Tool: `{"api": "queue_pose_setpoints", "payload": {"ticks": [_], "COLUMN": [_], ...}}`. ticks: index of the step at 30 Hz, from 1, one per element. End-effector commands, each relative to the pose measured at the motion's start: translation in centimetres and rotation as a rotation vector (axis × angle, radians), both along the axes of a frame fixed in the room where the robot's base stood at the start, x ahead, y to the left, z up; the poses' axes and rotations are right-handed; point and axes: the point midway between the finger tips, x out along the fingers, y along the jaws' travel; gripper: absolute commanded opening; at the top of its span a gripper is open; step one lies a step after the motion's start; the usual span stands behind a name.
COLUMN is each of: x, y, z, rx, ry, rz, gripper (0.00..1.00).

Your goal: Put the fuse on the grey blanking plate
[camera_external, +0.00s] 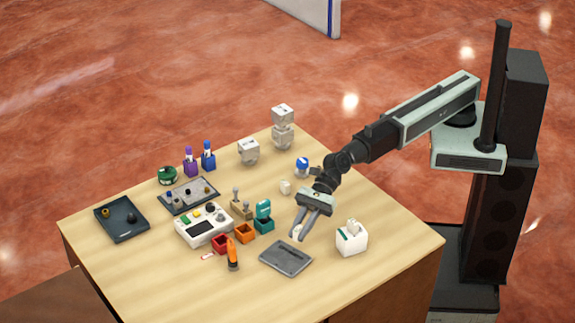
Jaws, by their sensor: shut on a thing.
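My gripper (297,237) points down over the right part of the table. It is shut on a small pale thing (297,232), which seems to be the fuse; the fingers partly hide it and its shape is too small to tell. The grey blanking plate (285,262) lies flat on the table just in front of the gripper, slightly to the left. The fingertips are close to the plate's far edge; I cannot tell how high they are above the table.
A white box (352,242) stands right of the plate. Red (221,244), orange (245,234) and teal (264,225) bins, an orange upright thing (232,254) and a white device (204,223) stand left. A small white block (285,187) lies behind. The table's front right is clear.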

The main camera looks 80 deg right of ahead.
Motion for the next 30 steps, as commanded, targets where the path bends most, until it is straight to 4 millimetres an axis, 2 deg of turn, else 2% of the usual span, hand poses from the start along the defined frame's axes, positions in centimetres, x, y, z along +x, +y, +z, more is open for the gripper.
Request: {"api": "queue_pose_setpoints", "payload": {"ticks": [1, 6, 11, 14, 18, 20, 30], "x": [1.2, 2.6, 2.7, 3.3, 3.2, 3.2, 3.2], "y": [1.5, 3.3, 3.4, 4.2, 4.0, 4.0, 4.0], "z": [-0.3, -0.4, -0.4, -0.5, -3.7, -4.4, -4.3], "rx": [0.0, 0.0, 0.0, 0.0, 0.0, 0.0, 0.0], "ry": [0.0, 0.0, 0.0, 0.001, 0.001, 0.001, 0.001], "rz": [0.0, 0.0, 0.0, 0.0, 0.0, 0.0, 0.0], "gripper": [0.0, 0.0, 0.0, 0.0, 0.0, 0.0, 0.0]}}
